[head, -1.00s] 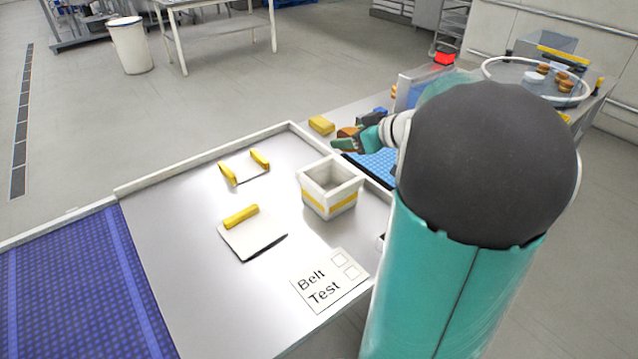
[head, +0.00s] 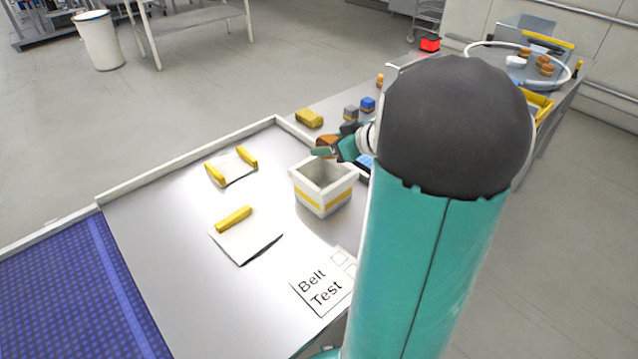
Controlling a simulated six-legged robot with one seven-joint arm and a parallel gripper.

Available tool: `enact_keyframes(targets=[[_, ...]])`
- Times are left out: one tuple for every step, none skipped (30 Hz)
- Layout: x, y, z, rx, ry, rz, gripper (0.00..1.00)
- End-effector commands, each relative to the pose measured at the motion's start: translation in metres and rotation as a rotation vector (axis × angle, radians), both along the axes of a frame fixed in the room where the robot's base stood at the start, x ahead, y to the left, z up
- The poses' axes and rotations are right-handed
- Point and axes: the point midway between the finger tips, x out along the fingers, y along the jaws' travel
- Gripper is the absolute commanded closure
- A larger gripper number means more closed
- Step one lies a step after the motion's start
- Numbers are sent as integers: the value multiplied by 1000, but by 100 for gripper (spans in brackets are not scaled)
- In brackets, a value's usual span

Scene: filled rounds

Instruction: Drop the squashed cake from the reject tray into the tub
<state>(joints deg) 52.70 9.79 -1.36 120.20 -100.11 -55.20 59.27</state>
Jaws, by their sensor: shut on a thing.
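The tub (head: 322,201) is a white square box with a yellow band, standing upright on the metal table, its open top facing up. My gripper (head: 322,147) is shut on a brown-orange cake (head: 326,140), just above and behind the tub's far rim. The fingers hide part of the cake, so its squashed shape cannot be made out. A blue textured surface (head: 366,163), perhaps the reject tray, shows only as a small patch behind my arm. The visible inside of the tub looks empty.
A yellow block (head: 309,118), a grey block (head: 351,113) and a blue block (head: 367,103) lie beyond the tub. A "Belt Test" card (head: 318,290) and a white plate with a yellow bar (head: 250,243) lie nearer. A blue belt (head: 70,295) is at left.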

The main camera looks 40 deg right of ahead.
Motion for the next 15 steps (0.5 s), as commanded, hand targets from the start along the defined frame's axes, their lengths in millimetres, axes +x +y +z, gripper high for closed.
enact_keyframes(targets=[[0, 0, -4, 1, 0, 0, 54], [0, 0, -5, 0, 0, 0, 54], [1, 0, -7, 0, 0, 0, 54], [1, 0, -8, 0, 0, 0, 54], [1, 1, -9, 0, 0, 1, 54], [2, 1, -9, 0, 0, 1, 54], [2, 1, -10, 0, 0, 1, 54], [2, 1, -10, -1, 0, 2, 54], [2, 1, -10, -1, 0, 2, 54], [3, 1, -9, -1, 0, 2, 54], [3, 1, -9, -1, 0, 2, 54], [3, 1, -9, -1, 0, 2, 54], [3, 1, -9, -1, 0, 2, 40], [4, 1, -9, 0, 0, 1, 34], [4, 1, -9, 0, 0, 1, 26]])
